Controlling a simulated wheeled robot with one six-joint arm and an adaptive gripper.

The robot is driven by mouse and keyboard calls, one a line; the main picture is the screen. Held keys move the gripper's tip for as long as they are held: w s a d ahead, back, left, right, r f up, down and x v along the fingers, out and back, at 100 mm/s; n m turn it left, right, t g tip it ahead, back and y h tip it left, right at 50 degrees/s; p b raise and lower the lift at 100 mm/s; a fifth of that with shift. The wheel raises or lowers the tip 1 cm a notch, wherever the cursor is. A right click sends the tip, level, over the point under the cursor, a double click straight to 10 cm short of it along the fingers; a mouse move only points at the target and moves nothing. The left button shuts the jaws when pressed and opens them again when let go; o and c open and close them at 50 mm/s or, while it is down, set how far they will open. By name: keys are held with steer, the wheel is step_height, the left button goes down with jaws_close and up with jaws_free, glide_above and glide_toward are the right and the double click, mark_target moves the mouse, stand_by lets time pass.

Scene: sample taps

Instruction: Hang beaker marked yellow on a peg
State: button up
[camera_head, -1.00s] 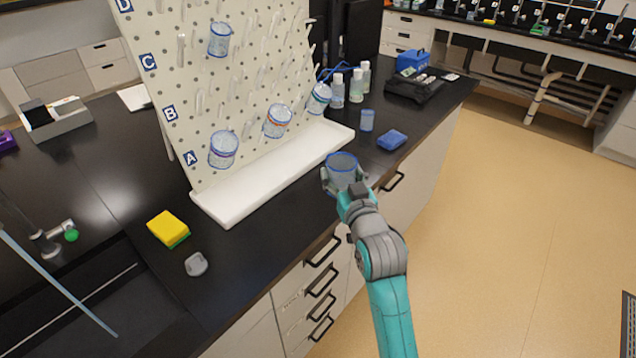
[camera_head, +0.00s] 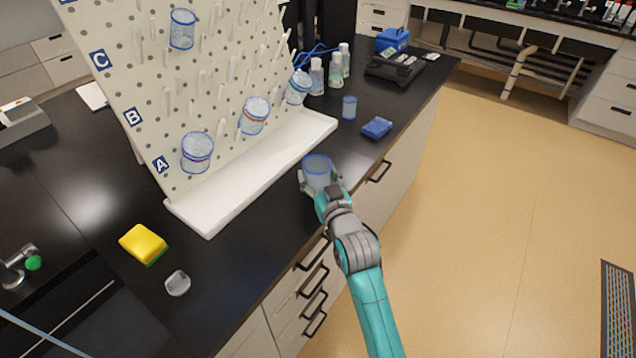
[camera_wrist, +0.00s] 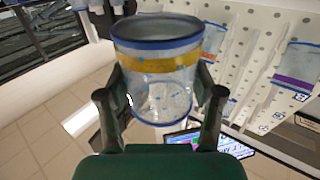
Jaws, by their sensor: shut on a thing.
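My gripper (camera_head: 320,184) is shut on a clear beaker (camera_head: 317,170) with a blue rim, held near the counter's front edge. In the wrist view the beaker (camera_wrist: 158,68) shows a yellow band around it and sits between my two fingers (camera_wrist: 160,103). The white pegboard (camera_head: 150,95) stands to the left with rows of pegs and row labels A, B and C in view. Beakers hang on it: one with a purple band (camera_head: 197,153), one with an orange band (camera_head: 254,116), one with a teal band (camera_head: 298,88) and one higher up (camera_head: 182,29). Several pegs are bare.
A white drip tray (camera_head: 250,175) runs along the board's foot. A yellow sponge (camera_head: 143,243) and a small clear piece (camera_head: 178,283) lie at left. Bottles (camera_head: 336,70), a small beaker (camera_head: 349,108) and a blue item (camera_head: 377,128) stand at right on the black counter.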

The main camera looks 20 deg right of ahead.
steer(key=shift+f, duration=1.3)
steer(key=o, duration=1.1)
steer(key=shift+f, duration=0.1)
steer(key=shift+s, duration=0.35)
steer(key=s, duration=1.1)
steer(key=shift+s, duration=0.15)
